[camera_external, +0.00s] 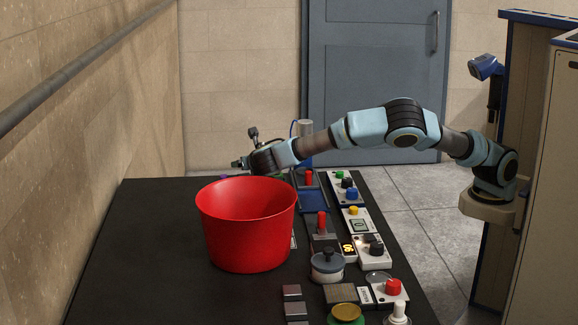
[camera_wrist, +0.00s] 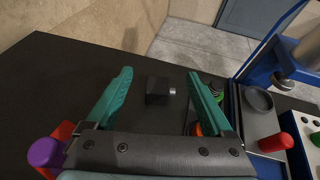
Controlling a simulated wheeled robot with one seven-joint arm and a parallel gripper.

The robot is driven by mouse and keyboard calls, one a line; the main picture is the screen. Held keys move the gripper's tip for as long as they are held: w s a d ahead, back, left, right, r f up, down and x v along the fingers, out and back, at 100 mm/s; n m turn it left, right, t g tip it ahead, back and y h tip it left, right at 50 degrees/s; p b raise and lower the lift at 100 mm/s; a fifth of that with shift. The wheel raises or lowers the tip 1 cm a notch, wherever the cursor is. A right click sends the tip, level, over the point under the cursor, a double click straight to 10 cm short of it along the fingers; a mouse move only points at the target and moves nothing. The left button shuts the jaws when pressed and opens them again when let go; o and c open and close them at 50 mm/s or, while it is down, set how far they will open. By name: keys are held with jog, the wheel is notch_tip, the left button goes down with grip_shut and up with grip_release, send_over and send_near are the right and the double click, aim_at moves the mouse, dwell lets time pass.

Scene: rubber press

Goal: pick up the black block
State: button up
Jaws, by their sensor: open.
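A small black block (camera_wrist: 158,90) with a grey round end on its right side lies on the dark table, seen in the wrist view. My gripper (camera_wrist: 160,74) is open, its two teal fingers spread on the left and right of the block in that view. The block appears beyond the palm, between the fingers, with a gap on both sides; I cannot tell how far above the table the fingers are. In the external view my gripper (camera_external: 240,163) is over the far part of the table, behind the red bucket. I cannot make out the block there.
A large red bucket (camera_external: 248,236) stands on the black table (camera_external: 140,255). Several button boxes and small devices, such as a grey pot (camera_external: 327,266), line the right side. A purple knob (camera_wrist: 45,152) is close by the left finger. The table's left side is clear.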

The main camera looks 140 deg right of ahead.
aim_at(248, 174)
notch_tip(248, 174, down, 3)
jog(key=shift+f+p, duration=0.2)
jog(key=shift+p, duration=0.1)
jog(key=shift+f+p+x, duration=0.15)
jog(key=shift+p+x, duration=0.25)
jog(key=shift+x, duration=0.9)
jog(key=shift+f+p+x, duration=0.15)
jog(key=shift+p+x, duration=0.2)
jog(key=shift+x, duration=0.95)
jog(key=shift+a, duration=0.1)
grip_shut()
